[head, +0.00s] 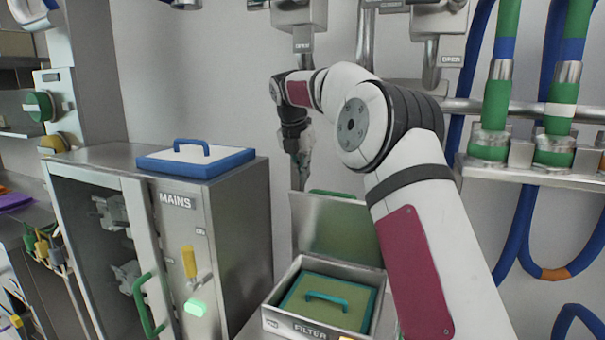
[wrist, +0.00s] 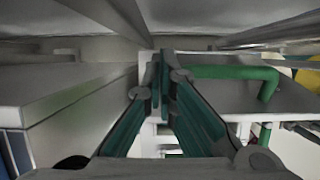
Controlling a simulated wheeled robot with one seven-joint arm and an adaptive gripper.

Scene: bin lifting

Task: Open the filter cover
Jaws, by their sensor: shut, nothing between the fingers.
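The filter box (head: 285,326), labelled FILTER, stands low in the middle of the head view. Its grey metal cover (head: 340,228) stands raised at the back of the box, so the box is open. A green handle (head: 332,193) sits at the cover's upper edge; a green handle also shows in the wrist view (wrist: 235,73). Inside the box lies a green filter panel (head: 353,313) with a teal handle. My gripper (head: 301,182) points down near the cover's upper left corner. In the wrist view its fingers (wrist: 161,84) are together and empty, left of the green handle. Contact with the cover cannot be told.
A MAINS cabinet (head: 232,222) stands left of the box, with a blue-rimmed lid (head: 195,161) on top. A wall lies close behind. Pipes and blue hoses (head: 520,225) fill the right side. My arm passes over the box's right side.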

